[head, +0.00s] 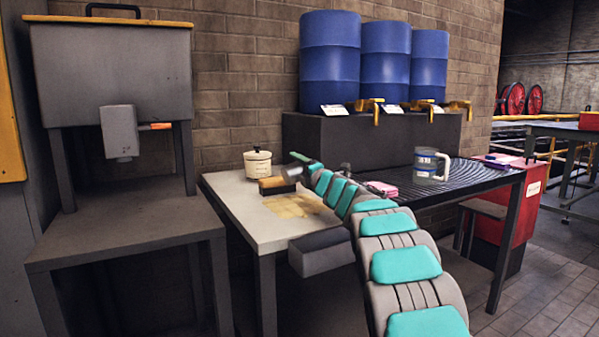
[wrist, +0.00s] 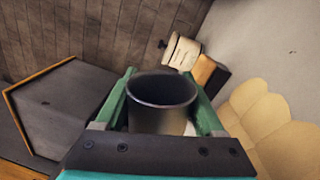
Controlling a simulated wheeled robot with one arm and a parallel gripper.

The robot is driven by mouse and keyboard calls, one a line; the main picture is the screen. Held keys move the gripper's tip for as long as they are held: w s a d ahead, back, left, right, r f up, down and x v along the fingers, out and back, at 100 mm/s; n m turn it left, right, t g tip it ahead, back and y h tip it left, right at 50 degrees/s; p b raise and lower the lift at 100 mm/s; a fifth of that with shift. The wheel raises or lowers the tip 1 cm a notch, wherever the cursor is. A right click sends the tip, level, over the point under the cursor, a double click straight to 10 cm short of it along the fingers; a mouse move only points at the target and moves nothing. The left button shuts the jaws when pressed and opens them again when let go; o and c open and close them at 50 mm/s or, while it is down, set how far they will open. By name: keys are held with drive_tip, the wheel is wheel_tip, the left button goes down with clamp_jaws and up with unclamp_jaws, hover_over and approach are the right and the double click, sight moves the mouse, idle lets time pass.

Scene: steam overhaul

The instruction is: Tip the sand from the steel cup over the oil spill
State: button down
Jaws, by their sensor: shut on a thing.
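My gripper (wrist: 165,105) is shut on the dark steel cup (wrist: 162,110). In the wrist view the cup sits between the green fingers, its inside dark with no sand visible. In the head view the cup (head: 293,172) is small and partly hidden, held above the back of the pale table. A tan patch (head: 297,205) lies on the tabletop near the cup. In the wrist view this patch (wrist: 265,120) has scalloped, lumpy edges, like sand; no dark oil shows.
A cream lidded pot (head: 257,164) and a wood-and-black block (head: 272,186) stand behind the patch. A clear jug (head: 428,165) and a pink item (head: 381,188) are on the dark grated table (head: 480,172). Blue drums (head: 330,62) with taps stand behind.

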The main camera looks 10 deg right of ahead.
drive_tip(key=shift+s+a+n+b, duration=0.15)
drive_tip(key=shift+n+b, duration=0.15)
drive_tip(key=shift+n, duration=0.4)
drive_tip(key=shift+r+n, duration=0.25)
drive_tip(key=shift+n, duration=0.15)
drive_tip(key=n, duration=0.1)
drive_tip(key=r+n, duration=0.1)
drive_tip(key=n, duration=0.3)
drive_tip(key=shift+a+r+g+y, duration=0.1)
drive_tip(key=shift+r+g+y, duration=0.2)
drive_tip(key=shift+r+y, duration=0.1)
drive_tip(key=n, duration=0.2)
drive_tip(key=r+n+p, duration=0.1)
drive_tip(key=n, duration=0.1)
drive_tip(key=r+n, duration=0.1)
drive_tip(key=n, duration=0.1)
drive_tip(key=shift+a+r+g+p, duration=0.1)
drive_tip(key=shift+a+g+p, duration=0.1)
drive_tip(key=shift+g+p, duration=0.2)
drive_tip(key=shift+r+n+p, duration=0.3)
drive_tip(key=shift+n+p, duration=0.15)
drive_tip(key=shift+n, duration=0.95)
